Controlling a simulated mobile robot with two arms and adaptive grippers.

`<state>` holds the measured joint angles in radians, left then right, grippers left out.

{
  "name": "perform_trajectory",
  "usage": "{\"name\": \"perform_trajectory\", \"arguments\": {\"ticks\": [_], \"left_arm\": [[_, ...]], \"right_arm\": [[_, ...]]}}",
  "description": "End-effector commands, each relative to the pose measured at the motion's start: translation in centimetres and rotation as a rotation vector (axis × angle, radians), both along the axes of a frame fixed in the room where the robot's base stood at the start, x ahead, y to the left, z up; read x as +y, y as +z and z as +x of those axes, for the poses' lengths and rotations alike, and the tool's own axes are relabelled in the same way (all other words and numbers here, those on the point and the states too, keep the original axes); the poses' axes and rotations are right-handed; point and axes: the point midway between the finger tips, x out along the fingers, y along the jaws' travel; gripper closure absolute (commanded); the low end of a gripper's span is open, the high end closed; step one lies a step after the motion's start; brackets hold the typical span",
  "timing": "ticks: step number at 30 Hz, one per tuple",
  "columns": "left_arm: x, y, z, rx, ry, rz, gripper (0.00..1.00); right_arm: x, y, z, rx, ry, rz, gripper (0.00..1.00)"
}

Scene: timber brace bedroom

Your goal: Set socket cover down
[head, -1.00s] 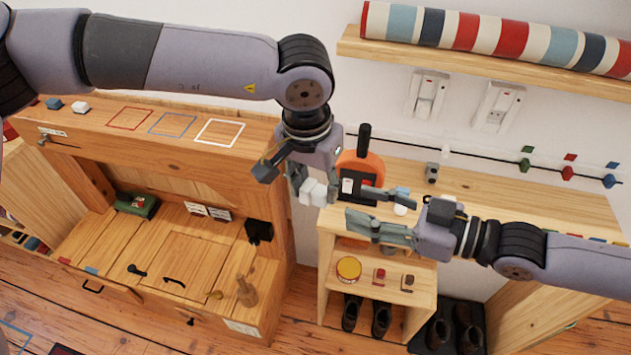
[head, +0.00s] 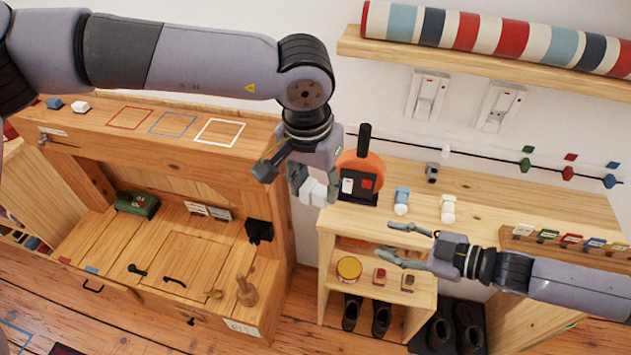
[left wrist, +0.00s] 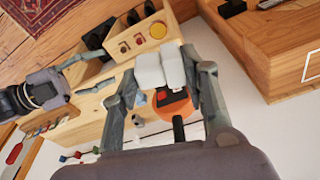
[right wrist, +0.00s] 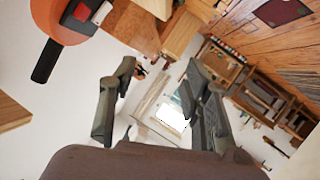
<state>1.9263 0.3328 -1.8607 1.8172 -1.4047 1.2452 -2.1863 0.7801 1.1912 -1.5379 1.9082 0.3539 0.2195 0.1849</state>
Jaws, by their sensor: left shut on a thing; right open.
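The white socket cover (head: 313,191), a pair of rounded white blocks, is held in my left gripper (head: 318,186). It is in the air, left of the orange round item and near the left end of the wooden bench top. In the left wrist view the cover (left wrist: 160,68) sits between the two fingertips. My right gripper (head: 388,240) is open and empty, in front of the bench top and lower than my left one. In the right wrist view its fingers (right wrist: 158,70) are apart with nothing between them.
The bench top (head: 490,190) holds an orange round item with a black handle (head: 362,165), a blue-and-white piece (head: 401,198), a white piece (head: 448,208) and a small grey item (head: 431,172). A wooden cabinet (head: 180,140) with outlined squares, including a white one (head: 220,132), stands left.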

Motion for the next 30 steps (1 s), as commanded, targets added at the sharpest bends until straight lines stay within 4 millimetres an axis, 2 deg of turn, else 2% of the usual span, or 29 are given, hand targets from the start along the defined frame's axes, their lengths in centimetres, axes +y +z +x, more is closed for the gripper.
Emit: {"name": "perform_trajectory", "arguments": {"ticks": [1, 8, 12, 14, 16, 20, 23, 27, 30], "left_arm": [[0.0, 0.0, 0.0, 0.0, 0.0, 0.0, 0.85], [0.0, 0.0, 0.0, 0.0, 0.0, 0.0, 0.85], [0.0, 0.0, 0.0, 0.0, 0.0, 0.0, 0.85], [0.0, 0.0, 0.0, 0.0, 0.0, 0.0, 0.85], [0.0, 0.0, 0.0, 0.0, 0.0, 0.0, 0.85], [0.0, 0.0, 0.0, 0.0, 0.0, 0.0, 0.85], [0.0, 0.0, 0.0, 0.0, 0.0, 0.0, 0.85], [0.0, 0.0, 0.0, 0.0, 0.0, 0.0, 0.85], [0.0, 0.0, 0.0, 0.0, 0.0, 0.0, 0.85]], "right_arm": [[-0.6, -3.2, -0.1, -0.012, -0.001, -0.05, 0.56], [-3.7, -15.4, -0.7, -0.072, -0.032, -0.271, 0.56], [-5.5, -22.4, 1.6, 0.003, -0.25, -0.317, 0.56], [-6.7, -25.5, 1.5, 0.072, -0.361, -0.328, 0.56], [-8.1, -29.0, 0.3, 0.158, -0.471, -0.338, 0.56], [-10.0, -34.5, -3.6, 0.313, -0.629, -0.359, 0.56], [-10.8, -38.1, -7.7, 0.432, -0.725, -0.373, 0.56], [-11.2, -42.3, -14.1, 0.591, -0.832, -0.392, 0.56], [-11.0, -44.7, -19.0, 0.704, -0.894, -0.408, 0.56]]}}
